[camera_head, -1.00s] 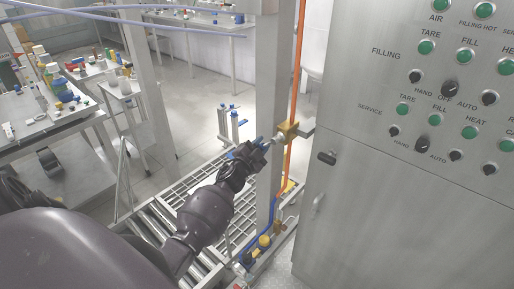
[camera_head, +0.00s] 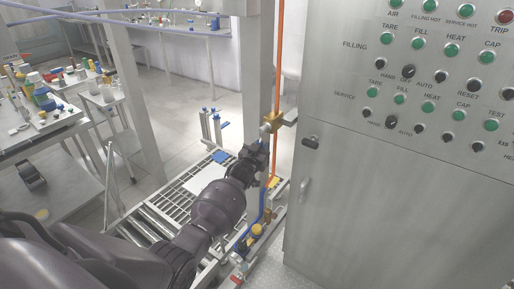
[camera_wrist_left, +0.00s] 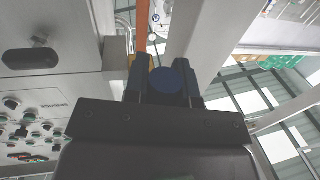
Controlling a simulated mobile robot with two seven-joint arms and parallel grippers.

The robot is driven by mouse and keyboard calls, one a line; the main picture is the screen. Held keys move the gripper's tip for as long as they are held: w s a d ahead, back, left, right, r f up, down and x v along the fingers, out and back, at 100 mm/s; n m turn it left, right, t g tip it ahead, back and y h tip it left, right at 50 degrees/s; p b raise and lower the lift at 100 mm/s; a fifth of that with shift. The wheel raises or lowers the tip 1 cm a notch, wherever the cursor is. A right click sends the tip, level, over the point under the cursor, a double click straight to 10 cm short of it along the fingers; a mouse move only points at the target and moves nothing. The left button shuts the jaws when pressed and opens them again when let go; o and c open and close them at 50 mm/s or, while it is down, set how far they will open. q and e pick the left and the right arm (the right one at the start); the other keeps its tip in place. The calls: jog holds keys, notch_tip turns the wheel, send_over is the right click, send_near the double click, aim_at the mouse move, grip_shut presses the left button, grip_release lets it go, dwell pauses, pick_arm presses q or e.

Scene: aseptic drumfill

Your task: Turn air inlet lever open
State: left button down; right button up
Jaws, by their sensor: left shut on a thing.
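The brass air inlet valve (camera_head: 272,122) sits on the orange vertical pipe, between the steel post and the control cabinet. My left gripper (camera_head: 259,148) is just below the valve in the head view. In the left wrist view my left gripper (camera_wrist_left: 166,82) is shut on the lever, whose dark blue round end (camera_wrist_left: 166,80) shows between the two fingers. A bit of the brass valve shows behind them. The rest of the lever is hidden by my gripper. My right gripper is not in view.
The steel control cabinet (camera_head: 400,190) with several buttons and knobs stands close on the right. The orange pipe (camera_head: 277,75) runs upward past the steel post (camera_head: 248,80). A roller conveyor (camera_head: 150,215) lies below my arm. A workbench stands at the left.

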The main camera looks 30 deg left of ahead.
pick_arm(q)
jog(key=shift+d+n, duration=0.25)
jog(key=shift+n, duration=0.05)
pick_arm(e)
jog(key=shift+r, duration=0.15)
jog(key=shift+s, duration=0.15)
pick_arm(q)
jog(key=c, duration=0.9)
grip_release()
jog(key=shift+c, duration=0.2)
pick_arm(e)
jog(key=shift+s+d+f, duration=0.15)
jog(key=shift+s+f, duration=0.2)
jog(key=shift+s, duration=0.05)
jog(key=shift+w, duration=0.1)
